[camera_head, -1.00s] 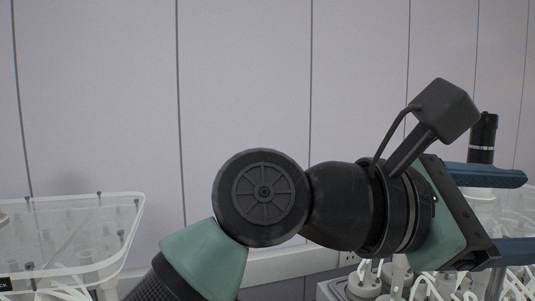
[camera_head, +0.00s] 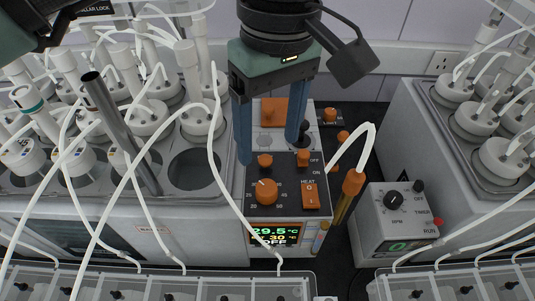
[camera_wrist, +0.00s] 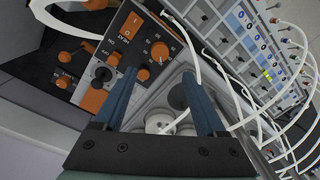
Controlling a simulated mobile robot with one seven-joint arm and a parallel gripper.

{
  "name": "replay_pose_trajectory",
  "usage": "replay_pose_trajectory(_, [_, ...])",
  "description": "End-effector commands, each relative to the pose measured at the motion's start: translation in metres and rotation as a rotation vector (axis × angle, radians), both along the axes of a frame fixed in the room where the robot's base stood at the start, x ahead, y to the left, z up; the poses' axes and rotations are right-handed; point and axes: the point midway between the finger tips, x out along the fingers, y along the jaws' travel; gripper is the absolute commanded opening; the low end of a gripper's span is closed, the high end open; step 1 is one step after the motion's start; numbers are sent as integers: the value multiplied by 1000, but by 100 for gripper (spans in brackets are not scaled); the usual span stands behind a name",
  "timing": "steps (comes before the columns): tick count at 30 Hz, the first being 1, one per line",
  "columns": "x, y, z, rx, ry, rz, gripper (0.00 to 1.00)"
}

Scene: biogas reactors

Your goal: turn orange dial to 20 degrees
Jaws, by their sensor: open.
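The large orange dial (camera_head: 265,191) sits on a black control panel (camera_head: 283,210) with scale marks around it. A light mark shows near its upper left edge, but I cannot read the exact setting. The panel's screen (camera_head: 272,236) reads 29.5 in green, 30 °C in yellow, and OFF. My gripper (camera_head: 268,152) points down, open and empty, above the rear of the panel, behind the dial. In the wrist view the dial (camera_wrist: 159,52) lies beyond my fingertips (camera_wrist: 160,77), apart from them.
An orange heat switch (camera_head: 310,197) and smaller orange knobs (camera_head: 303,157) are near the dial. A thin white tube (camera_head: 222,178) arcs left of the panel. White-capped bottles (camera_head: 204,120) crowd the left. A grey timer box (camera_head: 397,215) stands at right.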

Motion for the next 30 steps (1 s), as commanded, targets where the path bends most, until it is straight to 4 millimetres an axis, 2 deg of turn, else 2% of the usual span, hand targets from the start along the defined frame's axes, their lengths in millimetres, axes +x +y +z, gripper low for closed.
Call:
replay_pose_trajectory(1, [0,0,-15,-1,1,0,73])
replay_pose_trajectory(15, [-3,3,-88,-1,0,0,73])
replay_pose_trajectory(20, [-3,4,-98,-2,0,0,73])
replay_pose_trajectory(28, [-3,4,-98,-2,0,0,73])
replay_pose_trajectory(29, [-3,4,-98,-2,0,0,72])
replay_pose_trajectory(30, [-3,4,-98,-2,0,0,64])
